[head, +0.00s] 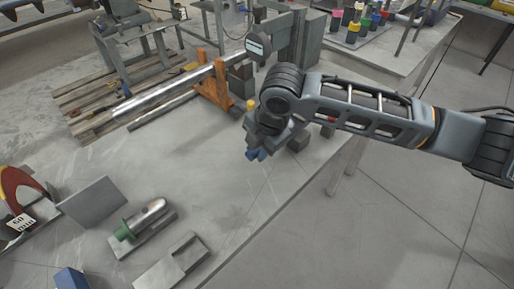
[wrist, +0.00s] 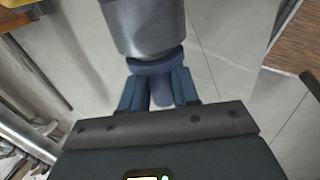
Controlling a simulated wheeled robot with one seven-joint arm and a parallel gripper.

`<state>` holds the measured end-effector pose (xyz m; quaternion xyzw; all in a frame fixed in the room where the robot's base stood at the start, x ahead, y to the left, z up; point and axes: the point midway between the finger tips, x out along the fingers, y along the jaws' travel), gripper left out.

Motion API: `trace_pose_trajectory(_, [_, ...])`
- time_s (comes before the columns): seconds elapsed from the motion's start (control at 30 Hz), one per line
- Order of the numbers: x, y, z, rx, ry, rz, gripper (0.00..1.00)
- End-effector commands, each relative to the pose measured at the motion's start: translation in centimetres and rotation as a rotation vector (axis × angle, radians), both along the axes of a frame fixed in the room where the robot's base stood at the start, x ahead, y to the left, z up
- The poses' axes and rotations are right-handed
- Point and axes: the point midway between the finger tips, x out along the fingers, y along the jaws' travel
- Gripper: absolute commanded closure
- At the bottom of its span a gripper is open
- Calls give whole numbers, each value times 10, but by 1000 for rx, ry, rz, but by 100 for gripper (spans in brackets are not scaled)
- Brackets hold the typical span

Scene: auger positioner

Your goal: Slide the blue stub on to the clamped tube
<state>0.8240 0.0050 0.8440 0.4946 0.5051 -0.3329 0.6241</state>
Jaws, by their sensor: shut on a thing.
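The blue stub, a grey metal cylinder with a blue collar (wrist: 157,66), is in my gripper (wrist: 158,88) in the wrist view. The blue fingers are shut on its blue end, and the grey body runs out of the top of the picture. In the head view my gripper (head: 257,153) hangs near the bench's right edge, and I cannot make out the stub there. A long shiny tube (head: 170,93), likely the clamped one, lies slanted through an orange bracket (head: 212,88) at the back. My gripper is apart from it, to its lower right.
A green-collared metal stub (head: 150,217) lies on a plate at the front of the bench, beside an empty grey holder (head: 172,264). A blue block (head: 71,279) is at the bottom. Grey blocks (head: 241,76) stand by the tube's right end. The middle of the bench is clear.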

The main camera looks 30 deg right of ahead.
Motion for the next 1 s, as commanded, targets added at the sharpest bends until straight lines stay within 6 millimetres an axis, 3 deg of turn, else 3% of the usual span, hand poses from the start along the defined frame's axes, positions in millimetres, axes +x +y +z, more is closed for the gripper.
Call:
trace_pose_trajectory(0.37, [4,-9,2,1,-3,-2,100])
trace_pose_trajectory(0.4, [3,-9,2,0,-3,-1,66])
trace_pose_trajectory(0.6, [3,-8,1,1,-2,-1,47])
trace_pose_trajectory(0.7, [3,-8,1,1,-1,-1,40])
trace_pose_trajectory(1.0, [1,-8,4,1,0,-1,40])
